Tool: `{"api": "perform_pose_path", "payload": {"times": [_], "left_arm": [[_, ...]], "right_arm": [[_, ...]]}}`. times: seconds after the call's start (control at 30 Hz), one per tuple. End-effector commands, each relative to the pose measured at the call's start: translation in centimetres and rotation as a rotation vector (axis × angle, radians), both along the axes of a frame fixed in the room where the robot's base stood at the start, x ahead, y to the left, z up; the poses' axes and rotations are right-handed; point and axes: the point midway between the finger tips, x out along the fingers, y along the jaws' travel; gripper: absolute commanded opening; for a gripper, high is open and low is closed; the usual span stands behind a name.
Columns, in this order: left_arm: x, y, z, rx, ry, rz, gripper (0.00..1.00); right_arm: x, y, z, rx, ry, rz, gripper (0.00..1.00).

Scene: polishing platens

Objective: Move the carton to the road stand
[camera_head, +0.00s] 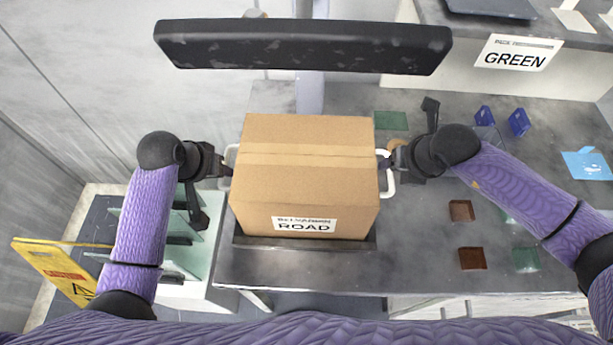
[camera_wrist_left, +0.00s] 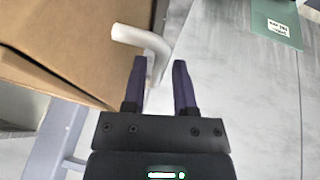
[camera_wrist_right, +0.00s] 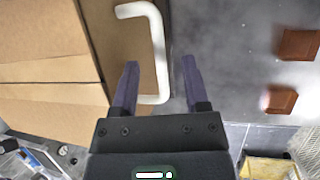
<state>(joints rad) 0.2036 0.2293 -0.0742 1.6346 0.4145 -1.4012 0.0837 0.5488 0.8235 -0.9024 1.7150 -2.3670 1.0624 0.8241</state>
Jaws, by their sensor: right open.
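The carton (camera_head: 305,185) is a closed brown box with a taped top and a white label reading ROAD. It sits upright on a dark, low-rimmed base (camera_head: 300,243) at the table's front edge. White handles stick out from its left (camera_wrist_left: 150,45) and right (camera_wrist_right: 155,50) sides. My left gripper (camera_head: 225,170) is at the left handle, its fingers apart with the handle between them. My right gripper (camera_head: 390,165) is at the right handle, open, with the handle bar between its fingers. I cannot tell whether the fingers touch the handles. No stand marked ROAD is readable.
A dark padded bar (camera_head: 300,46) spans above and behind the carton. A sign reading GREEN (camera_head: 517,53) is on the back right unit. Brown squares (camera_head: 472,258) and blue pieces (camera_head: 518,122) lie on the right. A yellow caution sign (camera_head: 60,268) stands lower left near glass panels.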

Motion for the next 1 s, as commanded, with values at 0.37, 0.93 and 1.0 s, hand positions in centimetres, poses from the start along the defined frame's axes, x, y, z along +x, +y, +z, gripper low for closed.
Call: {"api": "perform_pose_path", "payload": {"times": [0.37,0.93,1.0], "left_arm": [[1.3,-0.7,-3.3,0.001,0.0,-0.001,0.35],[1.3,-0.7,-3.3,0.0,0.0,-0.001,0.0],[1.3,-0.7,-3.3,0.0,0.0,0.0,0.0]], "right_arm": [[1.4,0.6,-3.3,0.0,-0.001,0.001,0.59],[1.4,0.6,-3.3,0.0,-0.001,0.001,0.0],[1.4,0.6,-3.3,0.0,-0.001,0.001,0.0]]}}
